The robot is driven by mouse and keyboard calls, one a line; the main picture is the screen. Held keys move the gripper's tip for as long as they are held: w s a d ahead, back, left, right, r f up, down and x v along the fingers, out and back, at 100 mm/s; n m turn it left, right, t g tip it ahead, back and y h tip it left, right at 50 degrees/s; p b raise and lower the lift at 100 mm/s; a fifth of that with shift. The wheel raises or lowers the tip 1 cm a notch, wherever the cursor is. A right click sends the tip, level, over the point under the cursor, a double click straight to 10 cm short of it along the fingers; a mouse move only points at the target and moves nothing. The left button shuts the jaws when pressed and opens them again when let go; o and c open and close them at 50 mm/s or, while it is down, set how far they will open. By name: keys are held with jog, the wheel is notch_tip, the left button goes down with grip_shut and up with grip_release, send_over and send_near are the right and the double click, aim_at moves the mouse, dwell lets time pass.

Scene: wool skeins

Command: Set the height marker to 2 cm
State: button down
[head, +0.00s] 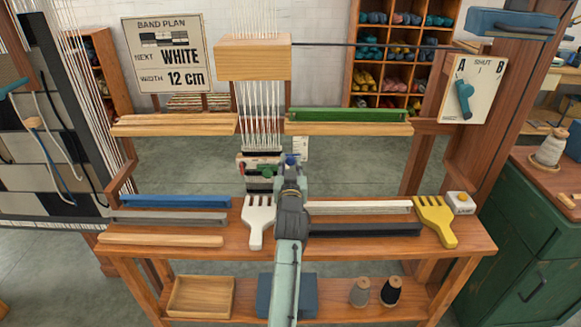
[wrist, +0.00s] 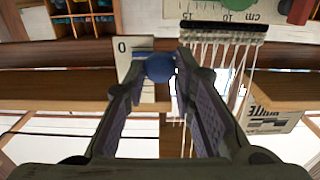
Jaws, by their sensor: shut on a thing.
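My gripper (wrist: 160,70) is shut on a round blue knob (wrist: 160,68), which sits between the fingertips in the wrist view. In the head view the blue knob (head: 290,159) shows at the tip of my arm, below the hanging threads. Beside the knob is a pale scale card (wrist: 134,68) with a 0 and dark stripes. The same card (head: 301,146) is partly hidden behind my gripper in the head view. The exact height reading at the knob cannot be told from these frames.
A width scale (wrist: 235,13) with cm figures and green and red pieces is close by, under the warp threads (head: 259,112). A white comb (head: 258,222) and a yellow comb (head: 435,220) lie on the front shelf. A sign (head: 167,55) reads 12 cm.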

jog(key=shift+r, duration=0.6)
jog(key=shift+f, duration=0.1)
jog(key=c, duration=1.4)
grip_release()
jog(key=shift+o, duration=0.2)
jog(key=shift+s, duration=0.1)
jog(key=s, duration=1.1)
jog(key=shift+s, duration=0.4)
